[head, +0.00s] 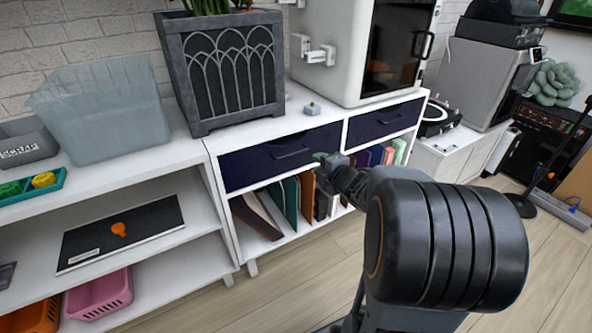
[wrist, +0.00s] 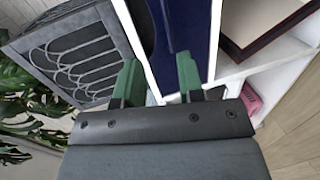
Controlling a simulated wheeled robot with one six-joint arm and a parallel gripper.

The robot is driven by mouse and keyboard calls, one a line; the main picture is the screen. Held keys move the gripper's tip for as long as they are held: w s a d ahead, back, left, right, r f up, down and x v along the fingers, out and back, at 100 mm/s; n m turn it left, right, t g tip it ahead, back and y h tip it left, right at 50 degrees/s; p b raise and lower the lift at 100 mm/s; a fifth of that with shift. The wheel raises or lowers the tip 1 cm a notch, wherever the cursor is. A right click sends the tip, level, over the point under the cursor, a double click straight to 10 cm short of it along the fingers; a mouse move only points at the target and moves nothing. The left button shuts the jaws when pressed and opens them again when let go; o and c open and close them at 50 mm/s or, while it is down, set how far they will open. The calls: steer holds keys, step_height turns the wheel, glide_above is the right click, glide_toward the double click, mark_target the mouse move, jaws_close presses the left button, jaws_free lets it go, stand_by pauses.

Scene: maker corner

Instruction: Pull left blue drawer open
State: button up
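The left blue drawer (head: 250,164) is a dark navy front in the white cabinet, below the planter. It looks shut, and its bar handle (head: 291,155) is near the middle of its front. My gripper (head: 322,158) is near the lower right part of this drawer front, right of the handle. In the wrist view my gripper's green fingers (wrist: 158,78) are apart with nothing clearly between them. The blue drawer front (wrist: 190,28) lies ahead of them. I cannot tell whether the fingers touch it, and the handle is not clear in that view.
A second blue drawer (head: 384,121) is to the right. Books (head: 291,203) stand in the open shelf below. A grey planter (head: 222,70) and a white machine (head: 345,50) stand on top. A white shelf unit with a clear bin (head: 103,110) is at the left.

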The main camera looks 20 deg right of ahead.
mark_target(296, 153)
steer(key=shift+n+y, duration=0.5)
steer(key=shift+f+b+x, duration=0.15)
steer(key=shift+b+x, duration=0.5)
steer(key=shift+x, duration=1.7)
steer(key=shift+f+b+x, duration=0.2)
steer(key=shift+b+x, duration=0.45)
steer(key=shift+x, duration=1.7)
steer(key=shift+f+b+x, duration=0.15)
steer(key=shift+b+x, duration=0.5)
steer(key=shift+x, duration=1.65)
steer(key=shift+s+d, duration=0.1)
steer(key=shift+s, duration=0.05)
jaws_close()
